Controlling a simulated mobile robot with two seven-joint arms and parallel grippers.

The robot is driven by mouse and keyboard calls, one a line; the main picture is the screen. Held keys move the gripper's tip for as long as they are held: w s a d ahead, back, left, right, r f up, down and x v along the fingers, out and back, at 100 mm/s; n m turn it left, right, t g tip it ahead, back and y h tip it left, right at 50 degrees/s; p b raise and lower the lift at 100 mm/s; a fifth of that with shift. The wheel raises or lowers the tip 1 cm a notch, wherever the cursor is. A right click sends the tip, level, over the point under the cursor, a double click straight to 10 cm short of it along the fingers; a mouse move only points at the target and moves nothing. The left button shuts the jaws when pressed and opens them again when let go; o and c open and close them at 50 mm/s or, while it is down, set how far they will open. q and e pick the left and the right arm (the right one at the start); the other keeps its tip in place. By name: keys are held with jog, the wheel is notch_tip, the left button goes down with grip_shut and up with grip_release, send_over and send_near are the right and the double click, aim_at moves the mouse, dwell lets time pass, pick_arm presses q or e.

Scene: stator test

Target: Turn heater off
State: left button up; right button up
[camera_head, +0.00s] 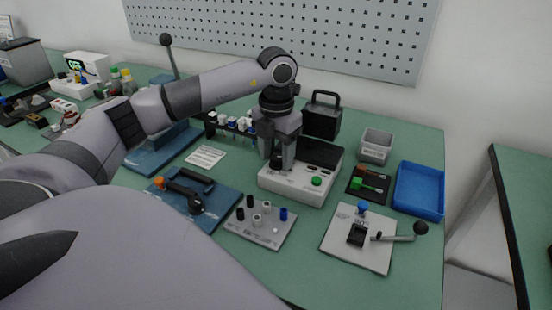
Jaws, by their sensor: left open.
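A white box (300,190) with a dark top panel, a green button (316,181) and a dark knob (277,163) stands near the middle of the green bench; I cannot tell for sure that it is the heater. My left gripper (283,163) points down over the left part of this box, with its fingers at the dark knob. It is open, and I cannot tell whether the fingers touch the knob. The gripper hides part of the box's back left. My right gripper is not in view.
A grey plate with pegs (262,240), a blue plate with a black handle (222,213) and a white lever plate (340,248) lie in front. A blue tray (420,190), a grey bin (375,145) and a black box with a handle (322,118) stand right and behind.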

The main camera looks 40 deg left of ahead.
aim_at(277, 157)
pick_arm(q)
jog(key=c, duration=0.8)
jog(key=shift+r+n+p, duration=0.2)
jog(key=shift+n+p, duration=0.4)
jog(key=shift+n, duration=0.5)
jog(key=shift+f+n, duration=0.15)
jog(key=shift+n, duration=0.95)
jog(key=o, duration=0.8)
jog(key=shift+p, duration=0.3)
notch_tip(277, 157, up, 6)
jog(key=p, duration=0.5)
